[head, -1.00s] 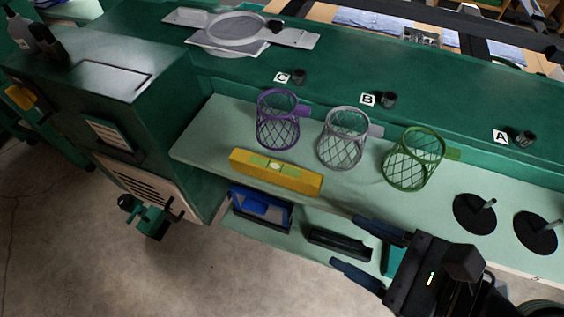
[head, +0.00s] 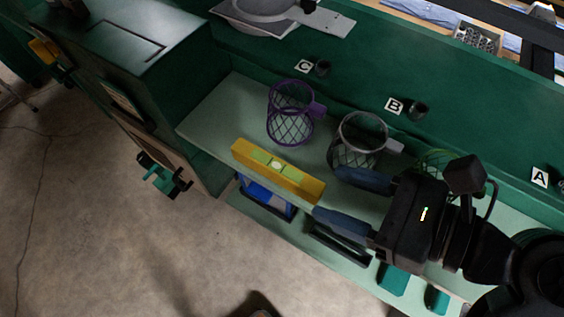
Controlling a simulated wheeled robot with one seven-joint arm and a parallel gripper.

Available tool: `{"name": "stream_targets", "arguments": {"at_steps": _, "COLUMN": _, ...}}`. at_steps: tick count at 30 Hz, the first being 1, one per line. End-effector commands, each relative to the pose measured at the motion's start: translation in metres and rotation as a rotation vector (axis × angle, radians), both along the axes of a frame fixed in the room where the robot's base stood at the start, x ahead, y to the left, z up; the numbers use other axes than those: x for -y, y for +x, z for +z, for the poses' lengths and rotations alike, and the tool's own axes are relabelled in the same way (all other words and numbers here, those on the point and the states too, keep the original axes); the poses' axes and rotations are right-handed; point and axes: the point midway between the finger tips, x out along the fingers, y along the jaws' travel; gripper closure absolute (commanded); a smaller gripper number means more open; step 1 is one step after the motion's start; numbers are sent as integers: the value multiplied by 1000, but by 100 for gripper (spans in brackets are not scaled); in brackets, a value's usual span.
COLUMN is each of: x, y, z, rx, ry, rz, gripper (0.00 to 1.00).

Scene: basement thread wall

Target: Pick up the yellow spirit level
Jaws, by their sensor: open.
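The yellow spirit level (head: 300,182) lies along the front edge of the pale green shelf (head: 205,128), with a light green vial window near its middle. My gripper (head: 328,196) is open, its two dark blue fingers pointing left. The fingertips are at the right end of the level, one toward the wall side and one toward the front. Nothing is held. I cannot tell whether the fingers touch the level or what their exact height over it is.
A purple mesh basket (head: 290,118) stands behind the level. A grey mesh basket (head: 360,138) is close behind my gripper. A green mesh basket (head: 433,160) is partly hidden by my gripper. A blue bin (head: 265,200) sits below the shelf. Open floor lies in front.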

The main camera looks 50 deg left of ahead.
Motion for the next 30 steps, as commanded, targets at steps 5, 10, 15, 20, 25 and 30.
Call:
{"name": "stream_targets", "arguments": {"at_steps": 5, "x": -12, "y": -3, "z": -5, "rx": 0, "ry": 0, "rz": -1, "gripper": 43}}
{"name": "stream_targets", "arguments": {"at_steps": 10, "x": -27, "y": -5, "z": -13, "rx": -1, "ry": 0, "rz": 3, "gripper": 43}}
{"name": "stream_targets", "arguments": {"at_steps": 15, "x": -49, "y": -8, "z": -23, "rx": 1, "ry": 0, "rz": 1, "gripper": 43}}
{"name": "stream_targets", "arguments": {"at_steps": 20, "x": -59, "y": -11, "z": -28, "rx": 1, "ry": -1, "rz": 0, "gripper": 43}}
{"name": "stream_targets", "arguments": {"at_steps": 25, "x": -59, "y": -11, "z": -28, "rx": 2, "ry": -1, "rz": -1, "gripper": 43}}
{"name": "stream_targets", "arguments": {"at_steps": 30, "x": -59, "y": -11, "z": -28, "rx": 2, "ry": -1, "rz": -1, "gripper": 54}}
